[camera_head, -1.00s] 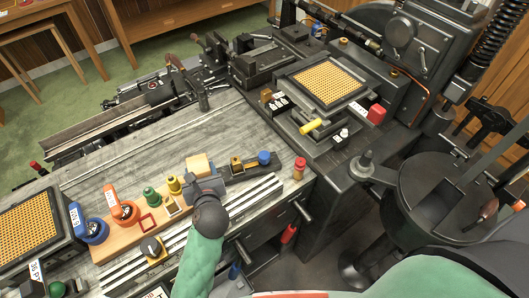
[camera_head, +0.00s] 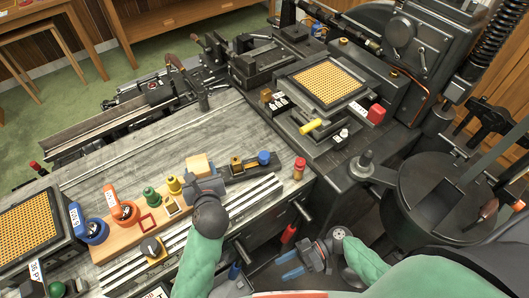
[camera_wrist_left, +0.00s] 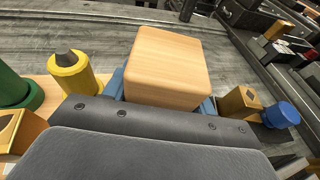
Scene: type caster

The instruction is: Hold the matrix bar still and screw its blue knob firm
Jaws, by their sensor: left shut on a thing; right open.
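The matrix bar (camera_head: 238,171) is a dark bar lying on the bench, with a brass block (camera_head: 236,163) and the blue knob (camera_head: 264,158) at its right part. The blue knob also shows at the right in the left wrist view (camera_wrist_left: 281,116). My left gripper (camera_head: 203,178) is at the bar's left end, shut on a pale wooden block (camera_wrist_left: 168,65) that shows between its blue fingers. Where block and bar join is hidden by the gripper. My right gripper (camera_head: 290,265) is open and empty, low in front of the bench, below and right of the knob.
A wooden board (camera_head: 127,235) with orange, green and yellow pieces lies left of the bar. A red-topped brass piece (camera_head: 299,168) stands right of the knob. Light rails (camera_head: 245,203) run along the bench front. Bare bench lies behind the bar.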

